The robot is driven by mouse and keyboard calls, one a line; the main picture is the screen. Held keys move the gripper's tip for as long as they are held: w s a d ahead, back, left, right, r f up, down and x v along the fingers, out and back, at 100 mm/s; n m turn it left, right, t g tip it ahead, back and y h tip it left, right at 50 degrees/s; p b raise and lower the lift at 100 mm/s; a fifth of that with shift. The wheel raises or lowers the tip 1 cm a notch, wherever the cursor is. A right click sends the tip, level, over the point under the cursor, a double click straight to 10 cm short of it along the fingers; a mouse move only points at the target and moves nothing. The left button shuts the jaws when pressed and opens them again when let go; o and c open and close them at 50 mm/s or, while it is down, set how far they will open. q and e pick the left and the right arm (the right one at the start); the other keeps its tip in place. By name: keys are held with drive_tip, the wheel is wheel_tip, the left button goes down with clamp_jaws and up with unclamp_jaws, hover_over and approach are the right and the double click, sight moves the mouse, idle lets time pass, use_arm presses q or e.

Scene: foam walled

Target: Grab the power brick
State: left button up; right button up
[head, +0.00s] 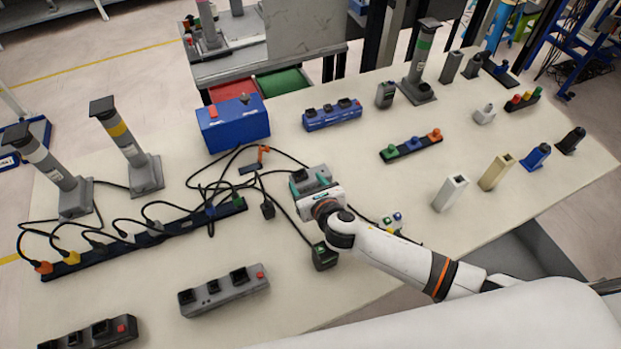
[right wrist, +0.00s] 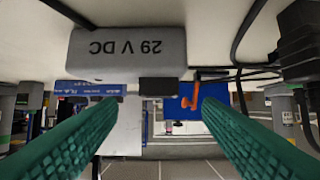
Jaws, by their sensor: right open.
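The power brick (right wrist: 128,52) is a grey box marked 29 V DC, printed upside down in the right wrist view. It lies on the white table, just beyond the fingertips and offset to the left of the gap between them. In the head view the grey brick (head: 313,176) is partly hidden by my right gripper (head: 311,186), near the table's middle. In the wrist view the two green ribbed fingers of the right gripper (right wrist: 160,104) are spread apart with nothing clasped. My left gripper is not in view.
Black cables and a dark adapter (head: 267,209) lie left of the brick. Another dark adapter (head: 325,257) stands nearer me. A blue box (head: 233,123) and a blue power strip (head: 332,114) stand behind. Bare table (head: 285,288) shows at the front.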

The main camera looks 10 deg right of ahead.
sight(298, 172)
drive_tip(key=shift+x, duration=2.4)
drive_tip(key=shift+r, duration=0.1)
drive_tip(key=shift+c, duration=0.3)
